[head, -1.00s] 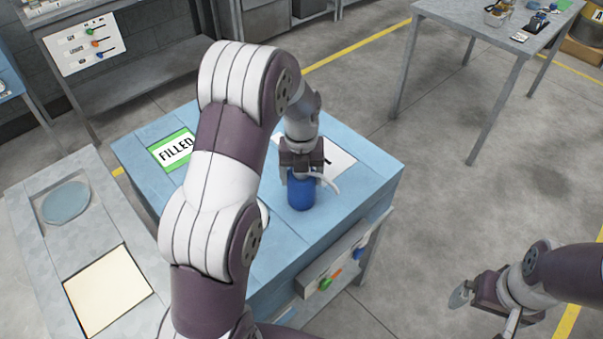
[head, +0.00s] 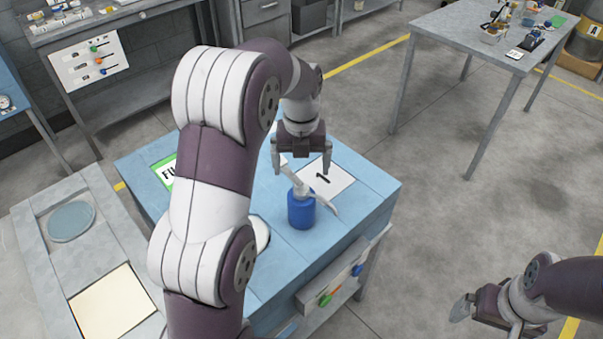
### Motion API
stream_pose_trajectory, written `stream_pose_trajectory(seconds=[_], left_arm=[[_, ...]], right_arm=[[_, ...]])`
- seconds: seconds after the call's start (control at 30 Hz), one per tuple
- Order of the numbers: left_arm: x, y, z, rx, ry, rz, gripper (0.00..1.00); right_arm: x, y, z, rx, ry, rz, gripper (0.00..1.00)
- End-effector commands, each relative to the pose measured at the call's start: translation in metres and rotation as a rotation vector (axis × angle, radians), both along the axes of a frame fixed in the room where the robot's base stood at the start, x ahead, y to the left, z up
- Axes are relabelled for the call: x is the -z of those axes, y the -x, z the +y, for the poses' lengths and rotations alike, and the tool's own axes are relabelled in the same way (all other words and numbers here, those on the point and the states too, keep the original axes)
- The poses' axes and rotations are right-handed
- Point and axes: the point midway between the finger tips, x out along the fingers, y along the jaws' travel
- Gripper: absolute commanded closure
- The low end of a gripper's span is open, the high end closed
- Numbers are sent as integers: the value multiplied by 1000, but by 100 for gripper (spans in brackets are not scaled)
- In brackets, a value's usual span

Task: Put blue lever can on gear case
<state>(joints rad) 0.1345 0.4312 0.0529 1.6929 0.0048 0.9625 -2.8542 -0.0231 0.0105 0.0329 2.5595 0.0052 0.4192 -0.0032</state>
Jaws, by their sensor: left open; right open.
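The blue lever can (head: 301,212) stands upright on the blue bench top, near the front edge of a white card with a black mark (head: 327,178). Its pale lever and spout stick up and out to the right. My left gripper (head: 301,172) is open, just above and behind the can, with its fingers apart and nothing held. My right gripper (head: 468,312) is open and empty at the lower right, over the floor. I cannot tell which thing here is the gear case.
A green-edged FILLED card (head: 165,170) is partly hidden by my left arm. A grey bench (head: 62,262) with a round disc (head: 71,221) and a cream panel (head: 110,302) is at left. A grey table (head: 470,35) stands at the back right. Floor between is clear.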

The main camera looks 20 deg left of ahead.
Motion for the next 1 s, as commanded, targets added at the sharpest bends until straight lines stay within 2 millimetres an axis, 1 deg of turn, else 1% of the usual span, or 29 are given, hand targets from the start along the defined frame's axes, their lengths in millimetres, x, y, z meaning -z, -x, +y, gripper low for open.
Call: stream_pose_trajectory(seconds=[0.03,0.13,0.17,0.23,0.27,0.3,0.37,0.4,0.47,0.5,0.6,0.7,0.8,0.83,1.0], left_arm=[[-12,0,0,0,0,1,0],[-13,4,-2,-56,0,-1,0],[-12,7,-4,-109,0,-3,0],[-9,19,-11,-326,2,-11,0],[-7,27,-15,-455,3,-16,0],[-4,39,-21,-655,8,-24,0],[1,60,-30,-990,19,-35,0],[4,75,-36,-1218,32,-43,0],[9,96,-43,-1549,54,-52,0],[12,110,-47,-1756,70,-52,0],[20,140,-55,-2194,112,-48,0],[25,161,-59,-2492,143,-37,0],[28,172,-60,-2647,161,-28,0],[28,173,-61,-2670,164,-27,0],[28,174,-61,-2694,164,-25,0]], right_arm=[[-12,0,0,0,0,1,0],[-14,0,0,0,0,1,0],[-14,0,0,0,0,1,0],[-12,0,0,0,0,2,0],[-12,1,0,0,0,2,0],[-12,1,0,0,0,2,0],[-12,0,0,0,0,2,0],[-12,0,0,0,0,2,0],[-12,0,0,0,0,1,0],[-12,0,0,0,0,1,0],[-12,0,0,0,0,2,0],[-12,0,0,0,0,1,0],[-12,0,0,0,0,1,0],[-12,0,0,0,0,1,0],[-12,0,0,0,0,1,0]])
